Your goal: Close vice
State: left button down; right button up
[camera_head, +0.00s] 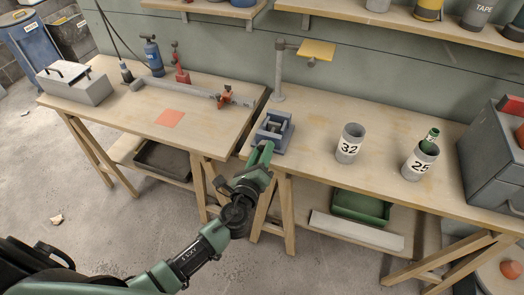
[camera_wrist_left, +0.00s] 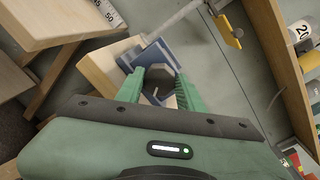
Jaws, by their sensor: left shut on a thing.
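The blue-grey vice (camera_head: 273,131) sits at the front left corner of the right-hand workbench, its jaws upward. A gap shows between the jaws. My left gripper (camera_head: 262,152) reaches it from the front, its green fingers at the vice's near side. In the left wrist view, the fingers (camera_wrist_left: 158,88) stand apart, one on each side of the near part of the vice (camera_wrist_left: 160,56), and are shut on it. The fingers partly hide this part, and I cannot tell the handle clearly. My right gripper is not in view.
Right of the vice stand grey cups marked 32 (camera_head: 350,144) and 25 (camera_head: 420,160), the latter holding a green bottle. A post with a yellow plate (camera_head: 317,50) rises behind the vice. A grey toolbox (camera_head: 490,160) stands far right. The left bench (camera_head: 130,118) adjoins.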

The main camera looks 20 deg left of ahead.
pick_arm(q)
jog(key=m+p, duration=0.2)
jog(key=m, duration=0.5)
jog(key=m+p, duration=0.1)
jog(key=m, duration=0.7)
jog(key=m+t+p, duration=0.1)
jog(key=m+p, duration=0.1)
jog(key=m, duration=0.6)
jog(key=shift+d+f+h+p, duration=0.15)
jog(key=shift+f+h+p, duration=0.15)
jog(key=shift+h, duration=0.1)
jog(key=shift+m, duration=0.4)
jog(key=c, duration=0.9)
grip_release()
jog(key=shift+s, duration=0.15)
